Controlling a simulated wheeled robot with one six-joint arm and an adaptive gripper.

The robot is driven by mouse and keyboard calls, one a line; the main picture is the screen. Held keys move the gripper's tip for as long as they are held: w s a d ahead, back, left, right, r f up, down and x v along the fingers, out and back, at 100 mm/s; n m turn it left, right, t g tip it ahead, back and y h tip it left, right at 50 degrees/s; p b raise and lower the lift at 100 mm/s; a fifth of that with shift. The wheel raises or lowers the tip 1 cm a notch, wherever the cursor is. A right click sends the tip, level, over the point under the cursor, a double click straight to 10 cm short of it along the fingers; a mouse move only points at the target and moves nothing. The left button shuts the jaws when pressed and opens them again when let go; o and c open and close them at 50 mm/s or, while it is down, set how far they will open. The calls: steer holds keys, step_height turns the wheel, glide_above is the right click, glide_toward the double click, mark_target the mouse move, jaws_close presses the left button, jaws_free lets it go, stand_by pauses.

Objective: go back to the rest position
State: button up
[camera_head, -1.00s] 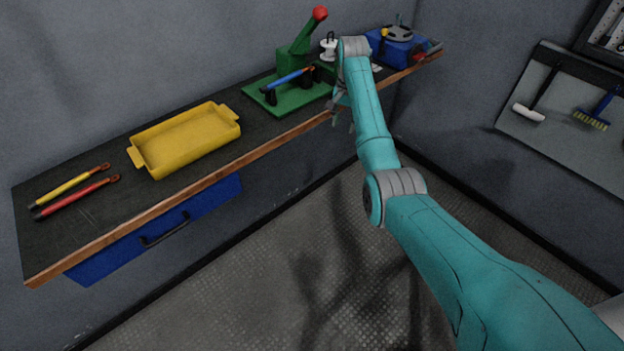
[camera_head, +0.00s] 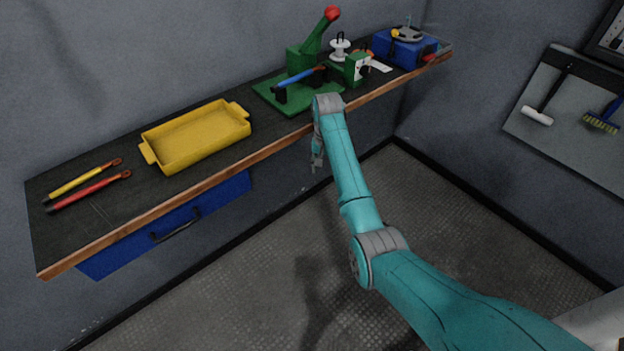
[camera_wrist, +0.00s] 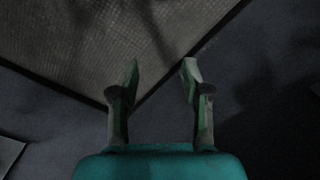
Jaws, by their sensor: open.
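My gripper (camera_head: 316,166) hangs just in front of the workbench's front edge, below the level of the bench top, in the head view. My teal arm reaches to it from the lower right. In the wrist view my gripper (camera_wrist: 160,75) has its two fingers spread apart with nothing between them. Past the fingertips are the patterned floor (camera_wrist: 110,40) and a dark wall base.
A blue drawer (camera_head: 165,225) is below. The floor in front is clear.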

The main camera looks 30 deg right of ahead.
steer(key=shift+n, duration=0.6)
steer(key=shift+s+a+f, duration=0.3)
steer(key=shift+a+f, duration=0.4)
steer(key=shift+a, duration=0.2)
steer(key=shift+s+a+f, duration=0.3)
steer(key=shift+a+f, duration=0.4)
steer(key=shift+a, duration=0.15)
